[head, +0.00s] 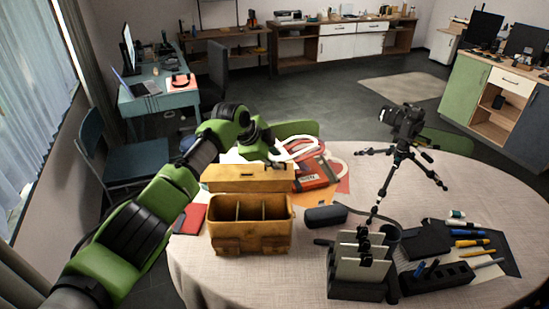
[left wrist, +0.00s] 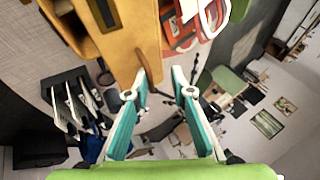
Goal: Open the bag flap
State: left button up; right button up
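The tan leather bag (head: 250,236) stands on the table at left of centre in the head view, its divided compartments showing from above. Its flap (head: 246,178) is raised behind the compartments, with a dark slot in its face. In the left wrist view the flap (left wrist: 122,42) fills the upper left, and a brown strip (left wrist: 148,66) lies by its edge. My left gripper (left wrist: 160,77) is open, its fingertips apart near that edge and strip; whether they touch is unclear. In the head view its fingers are mostly hidden by my wrist. My right gripper is not in view.
A red pouch (head: 314,174) with white loops lies behind the bag. A dark case (head: 326,216), a card holder (head: 357,264) and a camera on a tripod (head: 402,125) stand to the right. A red notebook (head: 190,218) lies left of the bag.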

pick_arm(q)
jog(key=shift+r, duration=0.1)
jog(key=v, duration=1.2)
jog(key=shift+d, duration=0.1)
